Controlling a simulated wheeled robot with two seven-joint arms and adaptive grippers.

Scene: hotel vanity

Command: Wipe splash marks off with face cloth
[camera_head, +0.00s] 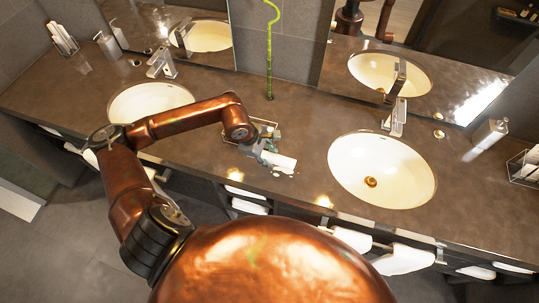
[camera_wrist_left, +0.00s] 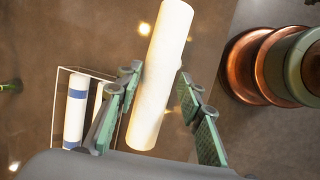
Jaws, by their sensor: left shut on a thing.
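The face cloth is a rolled white cylinder (camera_head: 281,161), held low over the counter between the two basins. In the left wrist view the cloth (camera_wrist_left: 163,60) runs lengthwise between the green-padded fingers. My left gripper (camera_head: 264,153) is shut on it, and it also shows in the left wrist view (camera_wrist_left: 158,92). A few small pale spots (camera_head: 277,174) lie on the counter by the cloth; I cannot tell whether they are splash marks or glints. Whether the cloth touches the counter is unclear. My right gripper is not in view.
A wire rack (camera_wrist_left: 59,100) with white, blue-banded rolls (camera_wrist_left: 75,108) stands close beside the gripper. The right basin (camera_head: 400,180) and left basin (camera_head: 130,103) flank it. A green bamboo stalk (camera_head: 269,60) stands behind. The counter's front edge is near.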

